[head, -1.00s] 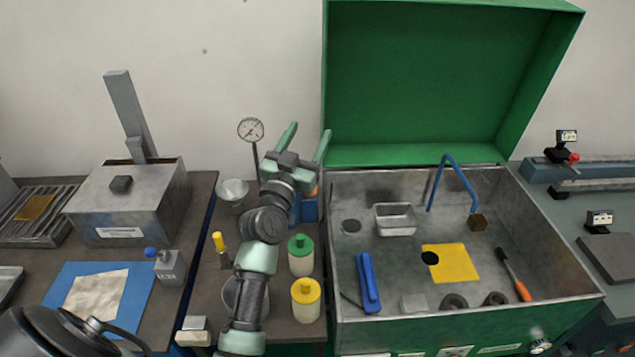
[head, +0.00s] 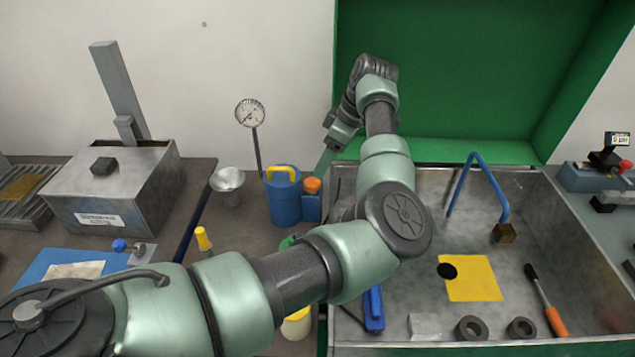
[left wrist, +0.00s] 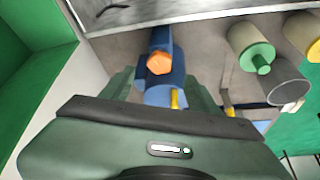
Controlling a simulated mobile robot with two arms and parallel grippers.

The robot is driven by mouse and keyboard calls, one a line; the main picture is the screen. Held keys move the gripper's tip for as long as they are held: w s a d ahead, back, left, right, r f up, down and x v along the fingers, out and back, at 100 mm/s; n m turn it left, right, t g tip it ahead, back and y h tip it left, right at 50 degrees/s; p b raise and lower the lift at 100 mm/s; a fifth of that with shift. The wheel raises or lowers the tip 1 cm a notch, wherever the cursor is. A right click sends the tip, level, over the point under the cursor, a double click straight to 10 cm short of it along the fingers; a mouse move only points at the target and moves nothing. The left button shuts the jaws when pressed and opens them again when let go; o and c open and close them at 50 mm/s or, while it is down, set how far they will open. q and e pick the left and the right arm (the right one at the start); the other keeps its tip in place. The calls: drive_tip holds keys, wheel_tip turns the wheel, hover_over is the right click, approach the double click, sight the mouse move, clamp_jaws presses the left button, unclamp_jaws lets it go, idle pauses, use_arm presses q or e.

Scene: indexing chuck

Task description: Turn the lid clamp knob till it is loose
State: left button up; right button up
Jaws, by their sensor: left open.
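An orange knob (head: 312,185) sits on a small blue block beside a blue canister (head: 284,204) with a yellow handle. In the left wrist view the orange knob (left wrist: 160,63) shows from above, between and beyond my open fingers. My left gripper (head: 325,160) is above and to the right of the knob in the head view, with one finger showing. In the left wrist view my left gripper (left wrist: 162,82) has its fingers apart, with nothing held between them. Whether this knob is the lid clamp knob cannot be told for sure. My right gripper is not in view.
A grey lidded box (head: 113,195) with a black knob stands at the left. A dial gauge (head: 250,113) and a metal cup (head: 228,181) are left of the canister. The open green-lidded basin (head: 410,270) lies right, partly behind my left arm.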

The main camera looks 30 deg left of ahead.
sight(313, 182)
use_arm(q)
drive_tip(key=p+x, duration=0.2)
drive_tip(key=x, duration=0.5)
drive_tip(key=shift+a+f, duration=0.25)
clamp_jaws()
